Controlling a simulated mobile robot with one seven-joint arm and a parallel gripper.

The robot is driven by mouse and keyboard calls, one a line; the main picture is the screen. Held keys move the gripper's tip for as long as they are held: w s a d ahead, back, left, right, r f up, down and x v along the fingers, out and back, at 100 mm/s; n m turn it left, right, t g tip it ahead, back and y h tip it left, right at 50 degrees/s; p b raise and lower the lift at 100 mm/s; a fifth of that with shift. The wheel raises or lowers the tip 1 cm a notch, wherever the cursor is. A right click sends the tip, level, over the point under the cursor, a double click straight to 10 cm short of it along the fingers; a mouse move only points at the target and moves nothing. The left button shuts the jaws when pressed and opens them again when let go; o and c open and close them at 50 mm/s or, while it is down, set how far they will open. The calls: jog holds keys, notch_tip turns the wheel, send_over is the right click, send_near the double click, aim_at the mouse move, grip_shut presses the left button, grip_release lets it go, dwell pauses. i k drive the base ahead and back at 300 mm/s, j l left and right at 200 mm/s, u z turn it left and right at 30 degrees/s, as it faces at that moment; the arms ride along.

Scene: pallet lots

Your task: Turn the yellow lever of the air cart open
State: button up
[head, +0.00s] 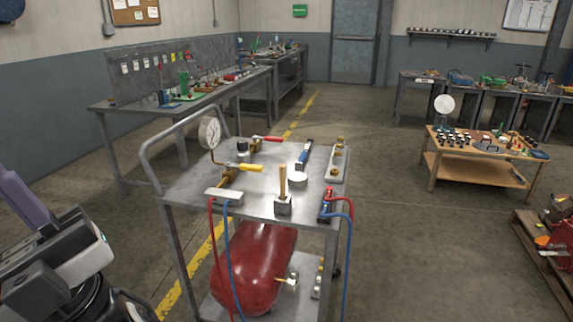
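The air cart (181,190) is a grey metal trolley in the middle of the head view. On the left of its top, a brass valve (229,173) carries a yellow lever (250,168), which points to the right. A round pressure gauge (209,133) stands above the valve on a thin pipe. A red tank (254,268) lies on the lower shelf. Parts of my arm show at the lower left, apart from the cart. I cannot make out my gripper's fingertips.
A red-handled valve (270,139), a wooden-handled tool (283,190), a round tin (298,180) and a blue-handled tool (304,154) share the cart top. Red and blue hoses (228,245) hang in front. A wooden table (482,172) stands right; floor between is clear.

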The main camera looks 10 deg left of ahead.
aim_at(249, 167)
jog(key=u, duration=0.65)
jog(key=i, duration=1.15)
jog(key=z, duration=0.05)
